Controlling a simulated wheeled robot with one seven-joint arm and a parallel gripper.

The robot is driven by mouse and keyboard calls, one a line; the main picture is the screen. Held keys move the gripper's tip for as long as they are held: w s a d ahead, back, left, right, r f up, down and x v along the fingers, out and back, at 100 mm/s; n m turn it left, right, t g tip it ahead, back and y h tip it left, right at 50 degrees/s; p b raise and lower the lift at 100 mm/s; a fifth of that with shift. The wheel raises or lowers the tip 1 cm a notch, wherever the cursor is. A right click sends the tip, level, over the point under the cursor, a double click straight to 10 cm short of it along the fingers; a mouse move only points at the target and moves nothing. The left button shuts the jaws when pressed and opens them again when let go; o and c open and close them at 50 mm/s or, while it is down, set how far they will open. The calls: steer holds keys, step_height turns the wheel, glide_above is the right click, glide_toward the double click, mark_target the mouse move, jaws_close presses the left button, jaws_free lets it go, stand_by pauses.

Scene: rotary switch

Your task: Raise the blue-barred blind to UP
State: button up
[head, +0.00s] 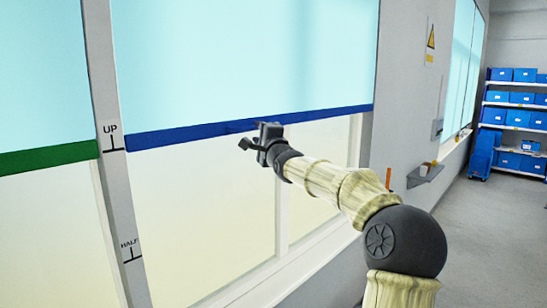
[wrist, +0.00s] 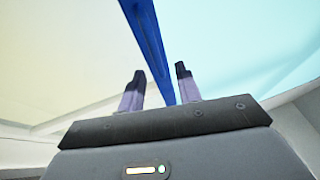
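The blue blind bar (head: 180,133) runs along the bottom of a pale cyan blind (head: 245,55) in the head view. Its left end is about level with the UP mark (head: 112,137) on the white post. A small blue tab (head: 237,127) sticks out near the bar's middle. My gripper (head: 246,138) is close to the bar, beside that tab. In the wrist view, my gripper's fingers (wrist: 159,72) are apart, and the blue bar (wrist: 147,35) shows between them with gaps on both sides. I cannot tell whether a finger touches the bar or the tab.
A green-barred blind (head: 45,158) hangs to the left, its bar also near UP. A HALF mark (head: 130,250) is lower on the post. A small wall shelf (head: 424,174) is to the right. Shelves with blue bins (head: 515,97) stand far back; the floor (head: 485,235) between is clear.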

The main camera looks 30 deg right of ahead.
steer(key=d+b+v, duration=0.1)
steer(key=b+v, duration=0.3)
steer(key=v, duration=0.6)
steer(key=shift+s+a, duration=0.2)
steer(key=shift+a, duration=0.25)
steer(key=shift+s+r, duration=0.1)
steer(key=a+f+n+g+y, duration=0.1)
steer(key=a+f+n+g, duration=0.5)
steer(key=f, duration=0.8)
steer(key=a+f+n+g+y, duration=0.1)
steer(key=a+f+n+g, duration=0.2)
steer(key=a+f, duration=0.85)
steer(key=s+a+f+n+g, duration=0.1)
steer(key=s+f+n+g, duration=0.3)
steer(key=s+f, duration=0.6)
steer(key=s+a+f+n+g, duration=0.2)
steer(key=s+f+n+g, duration=0.2)
steer(key=s, duration=1.1)
step_height(320, 180, down, 6)
steer(key=n, duration=0.3)
steer(key=shift+f+g, duration=0.15)
steer(key=shift+g, duration=0.15)
